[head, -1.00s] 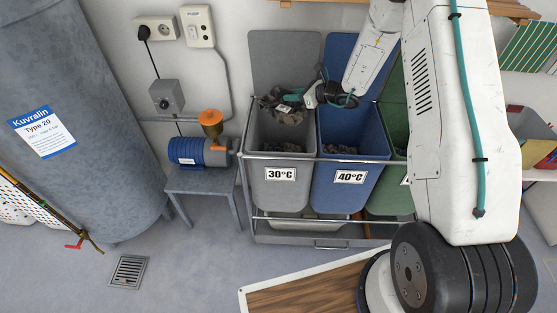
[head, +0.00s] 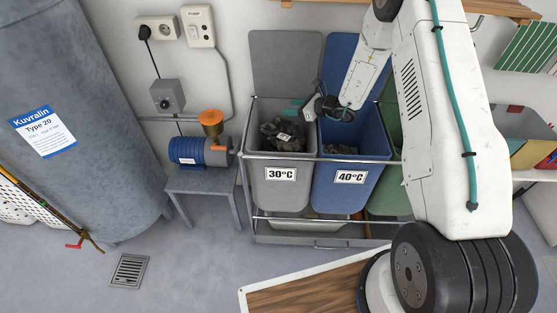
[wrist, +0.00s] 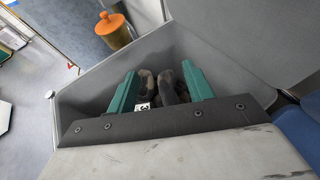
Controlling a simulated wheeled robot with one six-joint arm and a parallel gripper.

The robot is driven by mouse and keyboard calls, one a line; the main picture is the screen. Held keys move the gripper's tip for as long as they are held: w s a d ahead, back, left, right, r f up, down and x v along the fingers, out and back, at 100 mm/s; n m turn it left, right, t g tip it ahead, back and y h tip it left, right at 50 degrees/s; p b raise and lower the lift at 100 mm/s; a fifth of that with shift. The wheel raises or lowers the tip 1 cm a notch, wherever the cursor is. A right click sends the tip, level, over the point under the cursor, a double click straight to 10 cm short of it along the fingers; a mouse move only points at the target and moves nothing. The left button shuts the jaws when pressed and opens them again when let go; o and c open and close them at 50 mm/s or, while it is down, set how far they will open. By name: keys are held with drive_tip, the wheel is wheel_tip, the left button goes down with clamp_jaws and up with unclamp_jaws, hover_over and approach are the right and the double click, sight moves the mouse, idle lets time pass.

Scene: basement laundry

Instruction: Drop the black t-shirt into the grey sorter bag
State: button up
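The black t-shirt (head: 270,132), dark with a small white tag, lies crumpled inside the grey sorter bag (head: 258,170) marked 30°C. My gripper (head: 294,106) is over the right part of the grey bag's opening, above the shirt. In the wrist view, the teal fingers of my gripper (wrist: 160,68) are spread apart, and dark cloth (wrist: 147,85) with the tag shows below them in the bag (wrist: 88,88). Its lower folds are hidden by the bag's front wall.
A blue bag (head: 350,189) marked 40°C, with dark laundry in it, stands to the right, then a green bag (head: 388,198) partly behind my arm. A metal rail (head: 330,160) runs across the front. A blue pump (head: 190,151) on a small grey table stands left.

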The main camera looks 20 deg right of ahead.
drive_tip(key=v, duration=0.8)
idle(0.5)
